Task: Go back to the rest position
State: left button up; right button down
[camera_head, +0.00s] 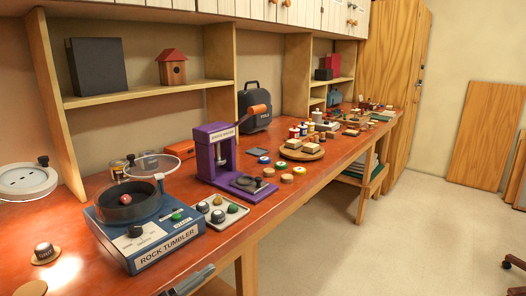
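A dark grey piece (190,281) pokes in at the bottom edge, in front of the bench. It looks like the end of my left gripper (205,272), reaching in from the lower left. Most of it is cut off, and I cannot tell whether its fingers are apart. I see nothing held in it. My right gripper is out of view.
A long reddish workbench (235,217) runs from front left to back right. A blue rock tumbler (160,241) with raised lid stands close to the front edge.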

pick_arm(q)
jog(key=s+a+f+n+y, duration=0.4)
jog(key=s+f+y, duration=0.1)
jog(key=f, duration=0.4)
jog(key=s+a+f+n+g+y, duration=0.1)
jog(key=s+a+f+n+y, duration=0.2)
jog(key=f, duration=0.6)
jog(key=s+a+f+n+g+y, duration=0.1)
jog(key=s+a+f+n+y, duration=0.3)
jog(key=s+f+n+y, duration=0.3)
jog(key=shift+s+a+f+y, duration=0.3)
jog(key=shift+s+f+y, duration=0.1)
jog(key=shift+f, duration=0.5)
